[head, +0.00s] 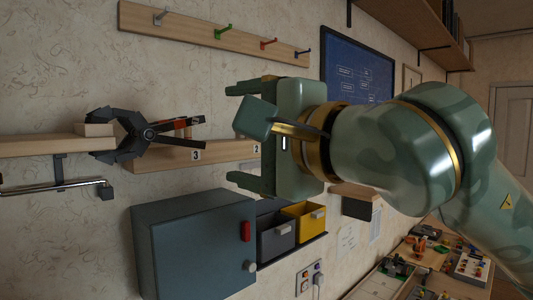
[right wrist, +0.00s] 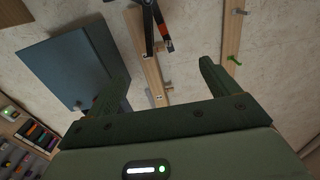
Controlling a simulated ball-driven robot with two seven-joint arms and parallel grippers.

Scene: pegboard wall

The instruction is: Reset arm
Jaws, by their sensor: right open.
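My right gripper (head: 232,134) reaches in from the right in the head view, with its two green fingers spread and nothing between them. Its open fingers also show in the right wrist view (right wrist: 162,66). The fingers point toward the wall, near a wooden rail (head: 170,158) with number labels. A black tool with an orange-red part (head: 133,135) is at the rail, left of the gripper and apart from it in the head view. My left gripper is not in view.
A blue-grey cabinet (head: 190,245) with a red handle is below the rail, beside grey (head: 275,238) and yellow (head: 303,222) bins. A rail with coloured hooks (head: 215,32) is above. A dark blue board (head: 355,70) hangs behind my right arm. A cluttered table (head: 430,255) is lower right.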

